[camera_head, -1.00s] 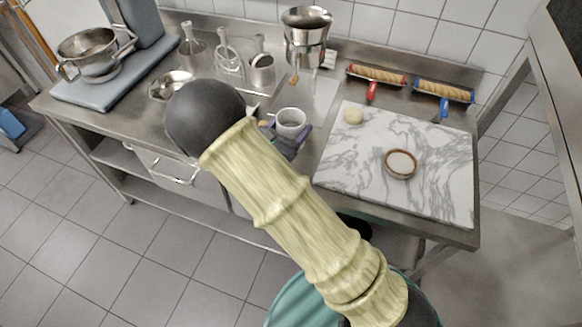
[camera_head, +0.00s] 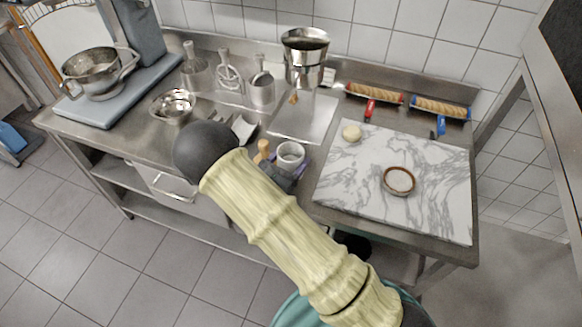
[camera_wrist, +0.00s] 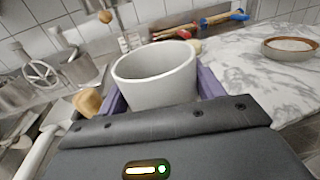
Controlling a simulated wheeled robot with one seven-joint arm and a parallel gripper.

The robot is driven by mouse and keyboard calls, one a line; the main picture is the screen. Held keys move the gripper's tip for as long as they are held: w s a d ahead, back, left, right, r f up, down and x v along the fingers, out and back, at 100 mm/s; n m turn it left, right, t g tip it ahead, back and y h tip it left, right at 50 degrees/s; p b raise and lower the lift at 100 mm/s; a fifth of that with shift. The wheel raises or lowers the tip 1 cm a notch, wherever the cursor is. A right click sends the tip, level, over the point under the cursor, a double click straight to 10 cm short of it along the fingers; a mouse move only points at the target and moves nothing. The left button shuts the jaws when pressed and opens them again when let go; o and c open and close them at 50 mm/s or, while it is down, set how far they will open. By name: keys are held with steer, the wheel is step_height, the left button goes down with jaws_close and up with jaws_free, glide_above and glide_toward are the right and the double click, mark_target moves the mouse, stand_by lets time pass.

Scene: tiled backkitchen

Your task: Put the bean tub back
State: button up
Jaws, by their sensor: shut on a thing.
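The bean tub appears to be the small white round tub (camera_head: 290,155) at the counter's front, just left of the marble board. In the wrist view the tub (camera_wrist: 155,80) fills the middle, upright, its rim facing up; the inside I can see looks empty. My gripper (camera_wrist: 160,92) is shut on it, with purple fingers on its left and right sides. In the head view my gripper (camera_head: 292,163) is partly hidden behind the tub and my arm. Whether the tub touches the counter cannot be told.
The marble board (camera_head: 345,200) holds a dough ball (camera_head: 352,133) and a small bowl (camera_head: 399,181). A steel funnel dispenser (camera_head: 305,55) stands behind over a tray (camera_head: 318,118). A wooden-handled scraper (camera_head: 262,150) lies close left of the tub. Rolling pins (camera_head: 440,108) lie at the back right.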

steer(key=shift+f+p, duration=0.45)
steer(key=shift+f, duration=1.6)
steer(key=shift+f, duration=0.2)
steer(key=o, duration=1.3)
steer(key=shift+c, duration=0.2)
